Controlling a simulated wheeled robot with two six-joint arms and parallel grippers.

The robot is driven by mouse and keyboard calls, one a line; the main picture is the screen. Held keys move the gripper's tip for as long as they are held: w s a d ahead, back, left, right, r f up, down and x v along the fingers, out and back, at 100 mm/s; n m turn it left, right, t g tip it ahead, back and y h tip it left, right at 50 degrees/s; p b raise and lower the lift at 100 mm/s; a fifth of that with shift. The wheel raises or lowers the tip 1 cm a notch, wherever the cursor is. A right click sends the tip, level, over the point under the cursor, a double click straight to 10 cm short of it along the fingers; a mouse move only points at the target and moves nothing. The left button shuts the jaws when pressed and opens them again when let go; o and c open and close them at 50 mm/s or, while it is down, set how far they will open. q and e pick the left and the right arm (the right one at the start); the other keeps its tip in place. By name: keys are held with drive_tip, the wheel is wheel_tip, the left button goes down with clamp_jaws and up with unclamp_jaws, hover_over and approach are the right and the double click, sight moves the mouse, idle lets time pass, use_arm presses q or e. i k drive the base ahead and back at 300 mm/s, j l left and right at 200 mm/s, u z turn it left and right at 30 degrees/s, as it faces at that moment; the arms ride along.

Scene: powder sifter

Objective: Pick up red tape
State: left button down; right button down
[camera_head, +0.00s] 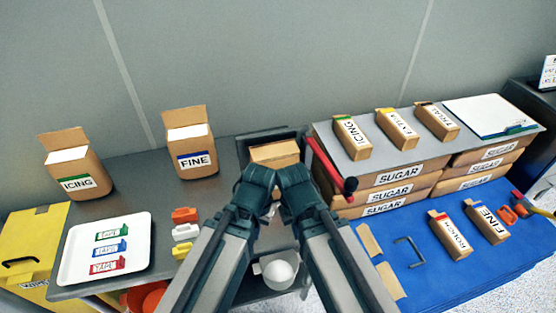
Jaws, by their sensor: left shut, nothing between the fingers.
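The red tape (107,266) lies on the white tray (77,240) at the left of the grey table, in front of a blue tape (109,249) and a green tape (111,232). My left gripper (259,180) is at the middle of the picture, well to the right of the tray. It is shut and empty. My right gripper (294,180) is close beside it. Its fingertips are hard to make out, so its opening does not show. Both grippers are in front of a small cardboard box (275,153).
The ICING box (76,178) and FINE box (192,155) stand behind. A white bowl (279,272) sits between my arms. Sugar boxes (395,190) are stacked at right.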

sight(105, 265)
drive_tip(key=u, duration=1.8)
